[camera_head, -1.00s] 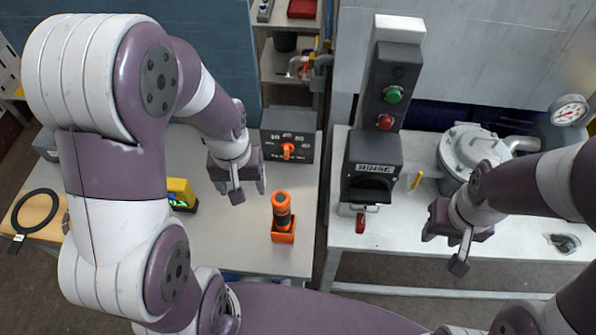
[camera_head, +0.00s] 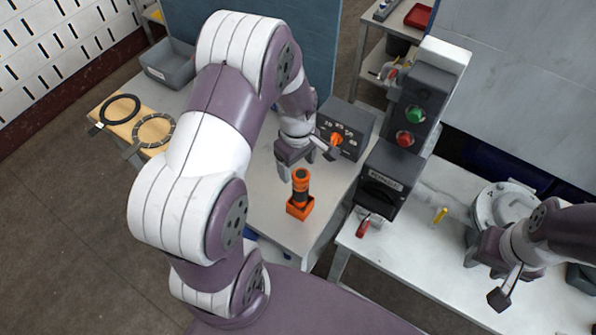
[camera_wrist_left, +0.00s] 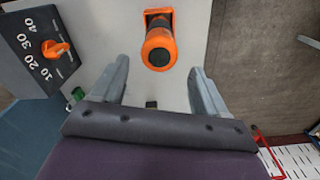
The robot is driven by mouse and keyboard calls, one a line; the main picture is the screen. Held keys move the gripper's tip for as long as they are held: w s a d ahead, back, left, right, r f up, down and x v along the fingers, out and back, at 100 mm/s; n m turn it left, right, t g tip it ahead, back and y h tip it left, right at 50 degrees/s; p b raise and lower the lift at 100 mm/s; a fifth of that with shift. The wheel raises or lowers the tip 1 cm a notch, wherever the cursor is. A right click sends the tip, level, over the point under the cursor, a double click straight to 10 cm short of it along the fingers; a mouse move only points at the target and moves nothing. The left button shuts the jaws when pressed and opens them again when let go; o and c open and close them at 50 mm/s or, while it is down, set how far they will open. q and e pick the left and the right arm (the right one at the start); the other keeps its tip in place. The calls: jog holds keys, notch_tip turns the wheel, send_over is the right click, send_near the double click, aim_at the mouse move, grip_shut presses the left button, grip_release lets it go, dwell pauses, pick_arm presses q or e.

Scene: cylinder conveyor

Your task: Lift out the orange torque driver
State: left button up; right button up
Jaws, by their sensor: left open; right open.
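The orange torque driver (camera_head: 301,184), orange with a black band, stands upright in a small orange holder (camera_head: 299,210) near the front edge of the left table. My left gripper (camera_head: 304,167) is open and empty, behind and above the driver. In the left wrist view the driver (camera_wrist_left: 158,47) lies beyond and between the open fingers (camera_wrist_left: 155,85), apart from them. The driver's lower part is hidden in the holder. My right gripper (camera_head: 490,275) is open and empty above the right table, near its front.
A dial box (camera_head: 352,125) with an orange knob stands behind the driver. The dark RINSE unit (camera_head: 385,180) stands on the right table across a gap. A round metal vessel (camera_head: 497,207) and a yellow item (camera_head: 440,215) are also there. Rings (camera_head: 153,130) lie on a wooden board.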

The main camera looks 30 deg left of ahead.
aim_at(301, 174)
pick_arm(q)
jog(key=f, duration=0.2)
jog(key=d+f+p, duration=0.1)
jog(key=f, duration=0.1)
jog(key=shift+d, duration=0.1)
jog(key=f, duration=0.2)
jog(key=a+f, duration=0.1)
jog(key=f, duration=0.1)
jog(key=shift+f+p, duration=0.2)
jog(key=shift+p, duration=0.1)
jog(key=shift+d, duration=0.3)
jog(key=shift+c, duration=0.6)
jog(key=shift+a, duration=0.1)
grip_shut()
jog(key=c, duration=0.8)
grip_release()
jog(key=c, duration=0.3)
jog(key=shift+r+p, duration=3.15)
jog(key=shift+r, duration=0.65)
pick_arm(e)
notch_tip(301, 174, up, 8)
jog(key=shift+d, duration=0.35)
pick_arm(q)
jog(key=shift+w, duration=0.1)
pick_arm(e)
jog(key=shift+r, duration=0.15)
